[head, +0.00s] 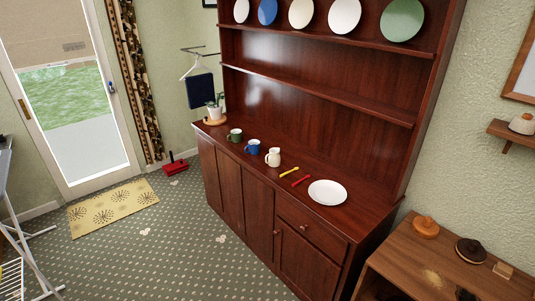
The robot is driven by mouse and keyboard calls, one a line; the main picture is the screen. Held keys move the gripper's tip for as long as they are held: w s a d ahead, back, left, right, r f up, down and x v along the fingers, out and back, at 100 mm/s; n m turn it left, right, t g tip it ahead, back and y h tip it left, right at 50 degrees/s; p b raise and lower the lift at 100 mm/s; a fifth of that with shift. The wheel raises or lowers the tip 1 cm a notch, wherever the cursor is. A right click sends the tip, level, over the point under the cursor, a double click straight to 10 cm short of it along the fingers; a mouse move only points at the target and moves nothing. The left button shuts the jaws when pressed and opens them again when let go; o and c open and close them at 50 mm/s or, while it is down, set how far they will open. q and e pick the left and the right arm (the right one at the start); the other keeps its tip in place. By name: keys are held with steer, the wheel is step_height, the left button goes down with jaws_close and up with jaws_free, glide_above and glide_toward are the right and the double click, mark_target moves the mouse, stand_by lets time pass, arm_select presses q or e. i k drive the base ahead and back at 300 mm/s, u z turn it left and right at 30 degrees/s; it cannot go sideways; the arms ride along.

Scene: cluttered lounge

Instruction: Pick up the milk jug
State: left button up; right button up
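The milk jug (273,157) appears to be the small cream-white jug standing upright on the counter of the dark wooden dresser (245,185). A blue mug (253,147) stands just to its left, apart from it. A yellow utensil (289,171) lies close to its right. Neither of my grippers shows in the head view, so their state cannot be seen.
A green mug (235,135) and a potted plant (215,108) stand further left on the counter. A red utensil (301,181) and a white plate (327,192) lie to the right. A low wooden unit (400,258) stands at right.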

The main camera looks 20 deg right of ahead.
mark_target(274, 157)
steer(key=i, duration=2)
steer(key=z, duration=1.05)
